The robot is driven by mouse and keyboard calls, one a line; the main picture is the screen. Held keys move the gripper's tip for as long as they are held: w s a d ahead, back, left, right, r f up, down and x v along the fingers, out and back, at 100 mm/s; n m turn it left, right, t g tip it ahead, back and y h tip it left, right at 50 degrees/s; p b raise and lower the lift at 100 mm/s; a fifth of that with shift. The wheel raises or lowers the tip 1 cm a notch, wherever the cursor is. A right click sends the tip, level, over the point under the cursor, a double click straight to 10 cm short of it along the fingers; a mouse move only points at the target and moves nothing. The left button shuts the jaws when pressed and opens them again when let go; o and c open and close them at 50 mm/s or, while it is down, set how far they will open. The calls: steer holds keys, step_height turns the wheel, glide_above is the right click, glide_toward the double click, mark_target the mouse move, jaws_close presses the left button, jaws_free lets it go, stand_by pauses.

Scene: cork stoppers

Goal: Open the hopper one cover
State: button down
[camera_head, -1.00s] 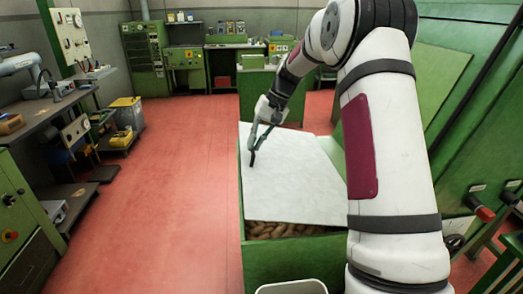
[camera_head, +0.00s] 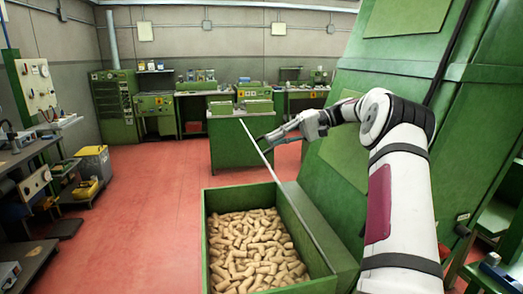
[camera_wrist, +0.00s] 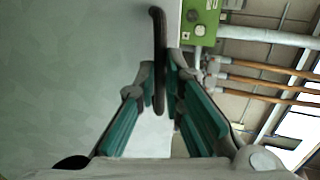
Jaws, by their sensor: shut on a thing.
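The hopper (camera_head: 207,235) is a green box with its top open, full of cork stoppers (camera_head: 250,245). Its pale cover (camera_head: 284,188) stands raised, seen almost edge-on as a thin slanting line along the hopper's right side. My gripper (camera_head: 265,142) is at the cover's far upper end. In the wrist view, its teal fingers (camera_wrist: 163,95) are closed around a dark curved handle (camera_wrist: 158,45) on the cover's pale face (camera_wrist: 60,80). The fingertips are partly hidden by the handle.
A tall green machine (camera_head: 400,80) stands close on the right, beside my arm. Green workbenches (camera_head: 240,135) and cabinets line the back. The red floor (camera_head: 150,220) left of the hopper is clear.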

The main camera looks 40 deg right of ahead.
steer(key=shift+v, duration=1.4)
steer(key=c, duration=1.7)
jaws_free()
steer(key=shift+d+f, duration=0.15)
steer(key=shift+f, duration=0.1)
steer(key=shift+r, duration=0.1)
step_height(320, 180, up, 10)
steer(key=shift+f, duration=0.1)
